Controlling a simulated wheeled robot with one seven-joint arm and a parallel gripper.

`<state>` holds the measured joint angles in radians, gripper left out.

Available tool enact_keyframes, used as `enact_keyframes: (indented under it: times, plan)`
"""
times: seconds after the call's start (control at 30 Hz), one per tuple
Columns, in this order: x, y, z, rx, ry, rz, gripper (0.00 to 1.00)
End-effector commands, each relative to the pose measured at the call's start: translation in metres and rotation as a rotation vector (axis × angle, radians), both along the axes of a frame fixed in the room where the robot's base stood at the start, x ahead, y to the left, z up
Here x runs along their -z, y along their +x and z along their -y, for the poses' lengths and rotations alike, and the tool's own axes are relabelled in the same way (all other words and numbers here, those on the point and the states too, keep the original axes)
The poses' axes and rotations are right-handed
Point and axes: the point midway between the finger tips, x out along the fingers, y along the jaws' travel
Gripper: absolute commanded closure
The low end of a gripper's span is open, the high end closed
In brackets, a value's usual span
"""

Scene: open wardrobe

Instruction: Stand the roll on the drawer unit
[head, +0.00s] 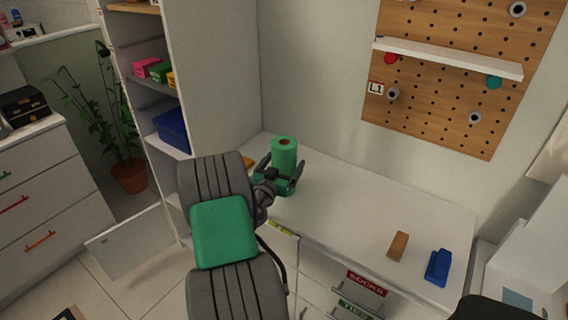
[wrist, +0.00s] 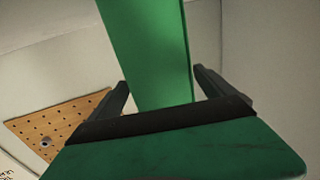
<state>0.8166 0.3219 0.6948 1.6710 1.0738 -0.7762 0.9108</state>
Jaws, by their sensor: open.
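The green roll (head: 285,152) stands upright on the white top of the drawer unit (head: 345,212), near its back left corner. A brown core shows at its upper end. My gripper (head: 284,180) is at the roll's lower part, with its fingers open on either side of it. In the wrist view the roll (wrist: 150,50) rises between the two dark fingers (wrist: 162,88), and a gap shows beside the right finger.
A brown block (head: 398,246) and a blue object (head: 438,267) lie on the right of the top. A pegboard (head: 440,110) with a white shelf (head: 447,60) hangs on the wall behind. An open shelf cabinet (head: 205,85) stands at the left. The middle of the top is clear.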

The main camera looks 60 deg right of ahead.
Motion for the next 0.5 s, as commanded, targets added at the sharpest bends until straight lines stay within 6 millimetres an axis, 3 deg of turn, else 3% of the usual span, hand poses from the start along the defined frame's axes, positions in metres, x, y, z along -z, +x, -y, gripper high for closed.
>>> enact_keyframes:
  times: [0.27,0.5]
  plan:
    - [-0.007,0.0,0.0,0.0,0.0,0.0,0.07]
    - [0.001,-0.002,-0.057,-0.007,0.001,-0.002,0.07]
